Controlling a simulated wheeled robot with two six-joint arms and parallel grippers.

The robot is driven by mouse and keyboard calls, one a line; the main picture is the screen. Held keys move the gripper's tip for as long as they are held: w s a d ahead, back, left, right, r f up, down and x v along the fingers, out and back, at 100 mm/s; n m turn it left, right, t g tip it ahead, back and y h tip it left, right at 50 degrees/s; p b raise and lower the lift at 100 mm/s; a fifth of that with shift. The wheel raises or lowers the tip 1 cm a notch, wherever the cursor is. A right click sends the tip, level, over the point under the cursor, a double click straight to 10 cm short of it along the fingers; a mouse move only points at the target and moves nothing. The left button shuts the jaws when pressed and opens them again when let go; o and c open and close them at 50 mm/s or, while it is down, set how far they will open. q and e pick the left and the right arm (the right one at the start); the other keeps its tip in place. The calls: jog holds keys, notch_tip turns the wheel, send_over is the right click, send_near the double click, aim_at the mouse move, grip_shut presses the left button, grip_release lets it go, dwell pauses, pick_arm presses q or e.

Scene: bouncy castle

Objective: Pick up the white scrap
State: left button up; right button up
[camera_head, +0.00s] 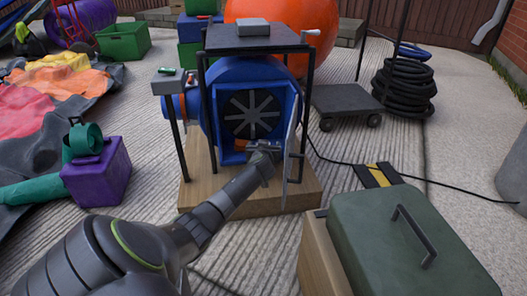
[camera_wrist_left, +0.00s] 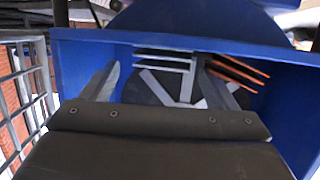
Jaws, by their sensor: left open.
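My left gripper (camera_head: 262,150) reaches into the open front of the blue blower housing (camera_head: 223,97). In the left wrist view its two grey fingers (camera_wrist_left: 164,88) are spread apart with nothing held between them. A pale, white-grey striped piece (camera_wrist_left: 164,60), which may be the white scrap, shows beyond the fingers, against the fan end of the housing. I cannot make out its exact shape or whether it touches anything. I cannot pick it out in the head view, where the gripper covers part of the opening. My right gripper is out of view.
An orange striped piece (camera_wrist_left: 238,72) is beside the pale one. The grille door (camera_head: 291,125) stands open close to my gripper. A black-framed table (camera_head: 255,38) stands over the blower. A green toolbox (camera_head: 410,245) is at the front right, a purple block (camera_head: 97,178) at left.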

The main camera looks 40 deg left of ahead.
pick_arm(q)
jog(key=shift+s+a+f, duration=0.15)
jog(key=shift+s+f, duration=0.15)
jog(key=shift+f, duration=0.55)
jog(key=c, duration=0.6)
jog(key=shift+w+r, duration=0.1)
jog(key=shift+r, duration=0.05)
jog(key=c, duration=0.5)
jog(key=shift+r, duration=0.15)
